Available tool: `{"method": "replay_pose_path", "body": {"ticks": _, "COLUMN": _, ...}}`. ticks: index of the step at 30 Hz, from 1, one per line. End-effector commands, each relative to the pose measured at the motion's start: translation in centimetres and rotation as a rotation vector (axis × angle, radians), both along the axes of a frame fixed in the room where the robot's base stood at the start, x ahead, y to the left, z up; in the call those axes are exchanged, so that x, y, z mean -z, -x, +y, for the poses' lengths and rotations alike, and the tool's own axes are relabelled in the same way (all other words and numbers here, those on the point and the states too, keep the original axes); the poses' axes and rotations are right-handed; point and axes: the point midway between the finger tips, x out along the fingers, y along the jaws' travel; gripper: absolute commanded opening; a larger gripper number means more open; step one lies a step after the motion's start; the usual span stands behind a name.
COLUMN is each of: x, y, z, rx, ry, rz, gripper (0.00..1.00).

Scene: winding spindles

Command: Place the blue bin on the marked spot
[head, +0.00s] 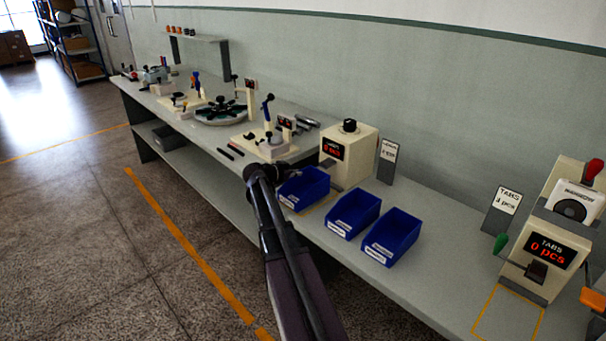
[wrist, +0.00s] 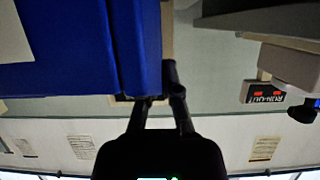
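Three blue bins with white front labels are in a row on the bench. The left blue bin (head: 305,187) is in front of a cream machine with a red display, over a yellow outline (head: 322,206) that shows at its lower right. I cannot tell if it rests on the bench. My gripper (head: 270,174) is at this bin's left side. In the wrist view my gripper (wrist: 160,100) has its fingers close together at the wall of a blue bin (wrist: 138,45), one finger partly hidden by it. Another yellow-outlined spot (head: 508,314) is empty, before the TABS machine.
The middle blue bin (head: 353,214) and right blue bin (head: 391,238) stand close by. The cream machine (head: 348,155) is behind the left bin. The TABS machine (head: 548,245) stands at the right. Bench surface between the right bin and the TABS machine (head: 450,255) is clear.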

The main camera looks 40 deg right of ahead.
Motion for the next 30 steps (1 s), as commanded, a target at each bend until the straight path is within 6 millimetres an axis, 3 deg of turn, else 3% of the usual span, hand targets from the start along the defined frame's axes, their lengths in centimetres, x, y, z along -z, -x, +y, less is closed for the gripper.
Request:
{"method": "replay_pose_path", "body": {"ticks": 8, "x": 0.0, "y": -0.4, "z": -3.7, "rx": -0.004, "ry": 0.001, "rz": 0.001, "gripper": 0.00}}
{"method": "replay_pose_path", "body": {"ticks": 12, "x": 1.4, "y": -0.3, "z": -3.3, "rx": -0.004, "ry": 0.000, "rz": 0.000, "gripper": 0.00}}
{"method": "replay_pose_path", "body": {"ticks": 30, "x": 1.9, "y": -0.4, "z": -3.1, "rx": -0.007, "ry": 0.000, "rz": 0.000, "gripper": 0.00}}
